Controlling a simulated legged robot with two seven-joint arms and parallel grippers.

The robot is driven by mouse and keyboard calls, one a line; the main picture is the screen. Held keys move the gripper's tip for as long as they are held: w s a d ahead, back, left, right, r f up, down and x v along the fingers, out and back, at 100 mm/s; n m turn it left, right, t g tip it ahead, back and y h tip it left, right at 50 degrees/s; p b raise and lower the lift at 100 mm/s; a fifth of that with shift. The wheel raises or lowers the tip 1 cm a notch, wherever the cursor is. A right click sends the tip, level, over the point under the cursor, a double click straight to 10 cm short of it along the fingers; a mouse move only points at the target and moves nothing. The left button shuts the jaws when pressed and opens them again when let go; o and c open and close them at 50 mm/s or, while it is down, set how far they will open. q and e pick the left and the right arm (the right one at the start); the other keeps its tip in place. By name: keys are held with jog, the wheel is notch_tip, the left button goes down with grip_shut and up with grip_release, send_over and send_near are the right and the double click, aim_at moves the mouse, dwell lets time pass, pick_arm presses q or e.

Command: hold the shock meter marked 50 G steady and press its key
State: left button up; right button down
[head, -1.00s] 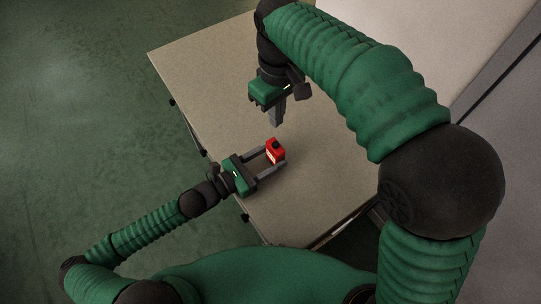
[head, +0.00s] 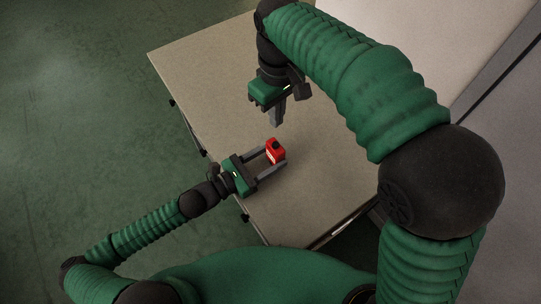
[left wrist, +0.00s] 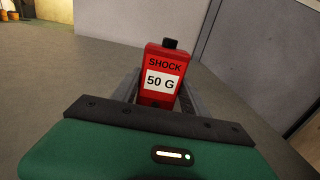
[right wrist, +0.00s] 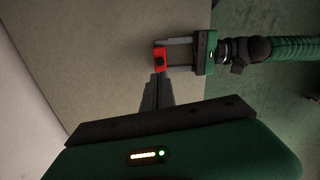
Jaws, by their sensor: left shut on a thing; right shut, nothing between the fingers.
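The red shock meter (head: 275,153) stands upright near the front left edge of the table. In the left wrist view its face (left wrist: 163,76) reads "SHOCK" and "50 G" on a white label, and a black key (left wrist: 170,43) sits on its top. My left gripper (head: 273,160) is shut on the meter, one finger on each side. My right gripper (head: 276,119) is shut and empty, fingers pointing down, above and behind the meter. In the right wrist view its fingertips (right wrist: 159,76) appear close to the meter (right wrist: 159,58); the exact gap is unclear.
The beige table top (head: 200,75) is otherwise bare. A pale wall or panel (head: 410,40) rises along its right side. Green floor (head: 80,90) lies to the left. In the left wrist view, orange things (left wrist: 8,8) show far off at upper left.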

jog(key=m+t+y, duration=0.2)
jog(key=m, duration=0.6)
jog(key=m+t+y, duration=0.2)
jog(key=m, duration=0.7)
jog(key=d+r+m+t+y, duration=0.1)
jog(key=m+t+y, duration=0.1)
jog(key=m, duration=0.7)
jog(key=shift+s+r+y, duration=0.1)
jog(key=shift+s+y, duration=0.15)
jog(key=shift+y, duration=0.15)
jog(key=shift+a, duration=0.15)
send_over(278, 148)
notch_tip(278, 148, down, 9)
jog(key=shift+r, duration=0.1)
jog(key=shift+f, duration=0.35)
